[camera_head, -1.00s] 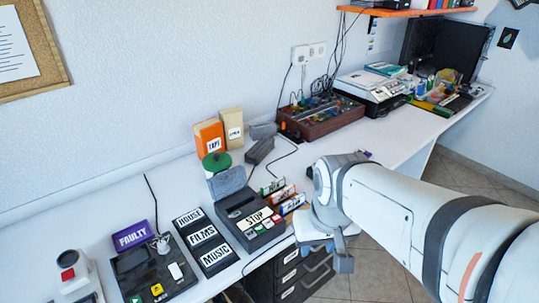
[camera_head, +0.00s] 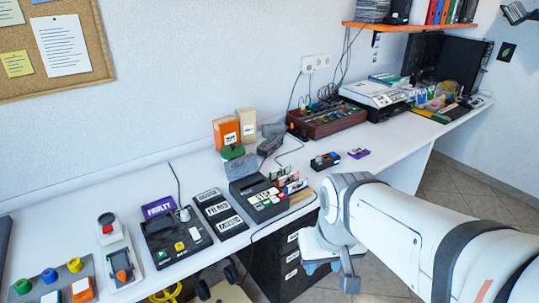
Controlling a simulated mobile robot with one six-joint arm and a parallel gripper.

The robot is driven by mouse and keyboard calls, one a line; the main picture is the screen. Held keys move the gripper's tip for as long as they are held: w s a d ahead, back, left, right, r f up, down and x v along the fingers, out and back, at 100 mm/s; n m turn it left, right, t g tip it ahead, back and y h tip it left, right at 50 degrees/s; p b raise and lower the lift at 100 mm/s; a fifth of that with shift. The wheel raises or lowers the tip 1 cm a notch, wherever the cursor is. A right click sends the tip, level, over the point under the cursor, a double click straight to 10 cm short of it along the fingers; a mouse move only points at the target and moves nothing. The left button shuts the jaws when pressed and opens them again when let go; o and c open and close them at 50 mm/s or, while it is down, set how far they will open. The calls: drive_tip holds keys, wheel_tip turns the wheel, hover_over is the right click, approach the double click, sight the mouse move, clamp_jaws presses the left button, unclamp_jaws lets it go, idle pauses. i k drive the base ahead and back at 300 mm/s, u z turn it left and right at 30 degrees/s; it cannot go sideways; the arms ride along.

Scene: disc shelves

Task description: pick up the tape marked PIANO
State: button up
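Several small tapes (camera_head: 290,183) with coloured edges and white labels stand upright beside the black tape player (camera_head: 262,199). A purple tape (camera_head: 358,153) lies alone on the white desk further right. The labels are too small to read, so I cannot tell which tape is marked PIANO. My gripper (camera_head: 332,270) hangs at the end of my white arm, in front of the desk's front edge and apart from the tapes. Its fingers are partly hidden and I cannot tell whether they are open.
A black panel of white-labelled blocks (camera_head: 219,214) and a black device (camera_head: 178,240) stand left of the player. A small black device with coloured buttons (camera_head: 325,161) sits near the front edge. A brown console (camera_head: 335,118) stands behind. Bare desk surrounds the purple tape.

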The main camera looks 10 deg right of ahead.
sight(291, 190)
drive_tip(key=u, duration=0.15)
drive_tip(key=i, duration=1.05)
drive_tip(key=z, duration=0.4)
